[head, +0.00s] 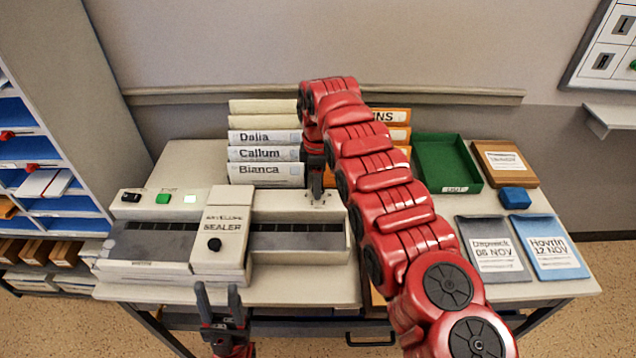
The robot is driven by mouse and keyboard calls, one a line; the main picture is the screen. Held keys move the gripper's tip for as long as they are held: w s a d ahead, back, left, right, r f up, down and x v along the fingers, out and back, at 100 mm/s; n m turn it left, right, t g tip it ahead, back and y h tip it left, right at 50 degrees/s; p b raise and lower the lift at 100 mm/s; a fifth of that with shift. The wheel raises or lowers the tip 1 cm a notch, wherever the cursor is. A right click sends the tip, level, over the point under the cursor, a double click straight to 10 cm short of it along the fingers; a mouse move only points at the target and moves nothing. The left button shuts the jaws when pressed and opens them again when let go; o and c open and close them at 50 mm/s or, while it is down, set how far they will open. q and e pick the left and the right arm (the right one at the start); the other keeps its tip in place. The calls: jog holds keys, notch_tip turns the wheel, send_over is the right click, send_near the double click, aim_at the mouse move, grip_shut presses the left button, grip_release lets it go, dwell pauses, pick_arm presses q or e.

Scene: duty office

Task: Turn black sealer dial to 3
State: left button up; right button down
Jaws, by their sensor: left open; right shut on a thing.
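The white and grey envelope sealer (165,240) sits on the left of the table. A round black knob (214,244) is on its raised, labelled carriage. My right gripper (318,199) points down at the right end of the sealer's top. My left gripper (220,292) is open and empty, at the sealer's front edge below the carriage.
White files (265,170) with names stand behind the sealer, close to my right gripper. A green tray (445,162), brown box (504,163), blue block (514,198) and two envelopes (548,246) lie at the right. Blue shelves (62,190) stand at the left.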

jog(key=n, duration=0.4)
jog(key=shift+n, duration=2.8)
jog(key=shift+c, duration=2.3)
grip_release()
